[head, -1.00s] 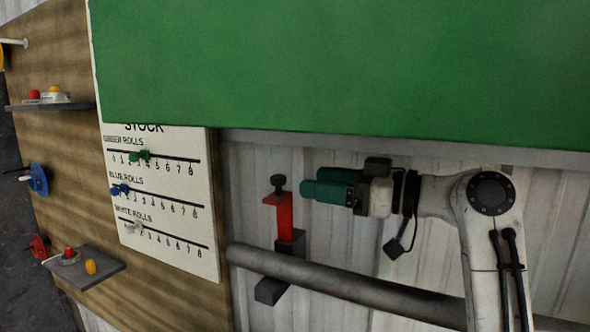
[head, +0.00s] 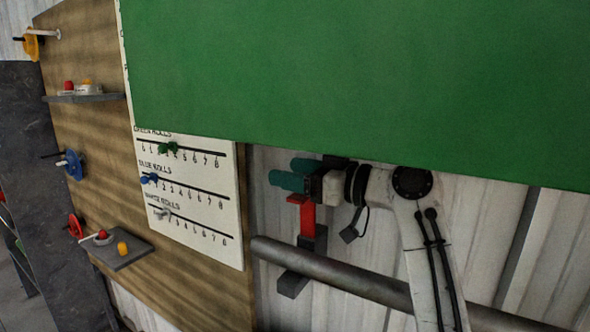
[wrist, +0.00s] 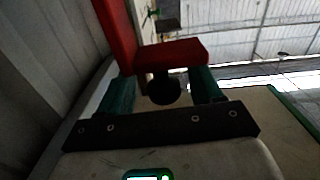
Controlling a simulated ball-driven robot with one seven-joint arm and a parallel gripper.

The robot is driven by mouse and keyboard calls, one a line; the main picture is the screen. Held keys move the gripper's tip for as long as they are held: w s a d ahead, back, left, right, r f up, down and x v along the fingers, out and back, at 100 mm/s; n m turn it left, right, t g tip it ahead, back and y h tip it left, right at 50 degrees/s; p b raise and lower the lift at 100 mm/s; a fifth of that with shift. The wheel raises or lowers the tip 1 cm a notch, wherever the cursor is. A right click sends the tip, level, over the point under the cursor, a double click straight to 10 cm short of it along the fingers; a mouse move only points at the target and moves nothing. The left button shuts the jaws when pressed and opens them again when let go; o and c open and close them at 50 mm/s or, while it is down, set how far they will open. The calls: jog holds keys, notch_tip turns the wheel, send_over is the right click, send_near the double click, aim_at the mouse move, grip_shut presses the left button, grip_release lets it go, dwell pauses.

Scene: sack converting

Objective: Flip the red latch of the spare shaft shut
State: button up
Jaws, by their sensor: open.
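The red latch (head: 306,216) stands upright on a dark bracket at the left end of the grey spare shaft (head: 345,281). In the wrist view the red latch (wrist: 172,54) has a black knob (wrist: 165,91) on its bent end. My gripper (head: 284,173) is open, its teal fingers level with the latch's top in the head view. In the wrist view the knob lies between the two fingers, with a gap on each side. The knob is hidden behind the gripper in the head view.
A large green sheet (head: 380,80) hangs just above my gripper and arm. The white stock board (head: 190,205) with sliders is on the wooden panel (head: 90,140) to the left. A small grey shelf (head: 122,254) juts out there. Corrugated wall lies behind.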

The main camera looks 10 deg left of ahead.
grip_shut()
dwell(0.6)
